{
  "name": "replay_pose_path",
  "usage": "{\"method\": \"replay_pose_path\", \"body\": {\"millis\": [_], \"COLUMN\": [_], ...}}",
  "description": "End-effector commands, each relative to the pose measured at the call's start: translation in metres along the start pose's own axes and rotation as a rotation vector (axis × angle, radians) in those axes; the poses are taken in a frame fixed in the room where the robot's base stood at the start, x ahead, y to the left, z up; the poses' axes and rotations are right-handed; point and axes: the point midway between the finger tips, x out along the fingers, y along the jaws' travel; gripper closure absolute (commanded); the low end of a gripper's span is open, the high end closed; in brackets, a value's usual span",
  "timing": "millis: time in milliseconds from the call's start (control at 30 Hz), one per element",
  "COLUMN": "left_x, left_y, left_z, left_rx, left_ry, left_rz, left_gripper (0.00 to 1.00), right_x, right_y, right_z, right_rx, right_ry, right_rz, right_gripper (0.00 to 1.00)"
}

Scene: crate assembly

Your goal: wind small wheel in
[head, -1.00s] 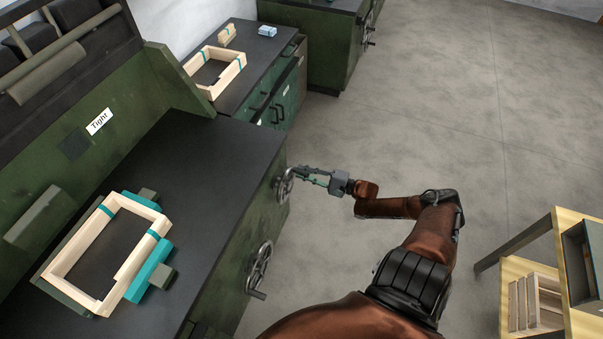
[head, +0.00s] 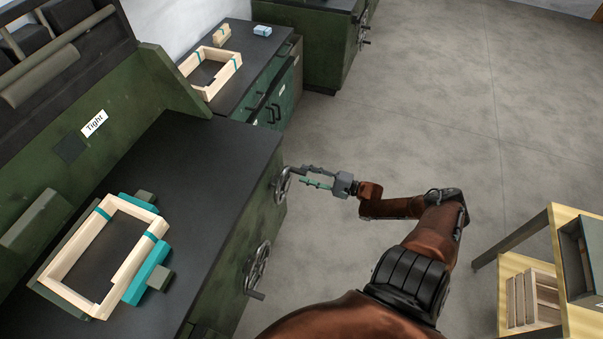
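The small wheel (head: 283,185) is a grey handwheel on the green side of the near bench, at its far end. My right gripper (head: 303,176) is just to the right of this wheel, with its fingers pointing left at it. A gap shows between its two fingers, so it looks open. The fingertips overlap the wheel's rim and handle area in the picture; I cannot tell if they touch it. A wooden frame (head: 63,265) with teal strips lies on the near bench between teal clamp blocks (head: 147,272). My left gripper is not in view.
A larger handwheel (head: 259,268) sits nearer on the same bench side. A "Tight" label (head: 94,123) is on the green panel. A second bench (head: 247,75) holds another wooden frame. A wooden shelf (head: 560,235) stands at the right. The floor between is clear.

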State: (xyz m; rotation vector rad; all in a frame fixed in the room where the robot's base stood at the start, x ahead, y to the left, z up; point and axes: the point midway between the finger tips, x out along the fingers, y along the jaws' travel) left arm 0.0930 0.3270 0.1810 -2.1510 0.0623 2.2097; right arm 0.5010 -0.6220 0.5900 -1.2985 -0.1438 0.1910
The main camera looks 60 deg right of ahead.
Motion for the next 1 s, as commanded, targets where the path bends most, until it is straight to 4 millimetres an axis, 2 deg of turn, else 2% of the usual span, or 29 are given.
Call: {"method": "replay_pose_path", "body": {"millis": [33, 200, 433, 600, 1000], "left_x": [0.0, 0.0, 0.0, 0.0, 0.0], "left_y": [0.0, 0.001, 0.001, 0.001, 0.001], "left_z": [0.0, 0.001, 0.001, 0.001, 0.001], "left_rx": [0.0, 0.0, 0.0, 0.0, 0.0], "left_ry": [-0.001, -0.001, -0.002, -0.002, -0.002], "left_rz": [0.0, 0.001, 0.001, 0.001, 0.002], "left_gripper": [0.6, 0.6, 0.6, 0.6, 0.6], "right_x": [-0.012, -0.049, -0.082, -0.091, -0.091], "right_y": [0.001, 0.001, 0.001, 0.0, 0.0], "right_z": [-0.001, 0.0, -0.001, 0.0, 0.0], "right_rx": [0.0, 0.001, 0.001, 0.0, 0.0], "right_ry": [0.002, 0.002, 0.002, 0.0, 0.0], "right_rz": [0.003, 0.003, 0.002, 0.0, 0.0], "right_gripper": [0.64, 0.64, 0.64, 0.64, 0.64]}}
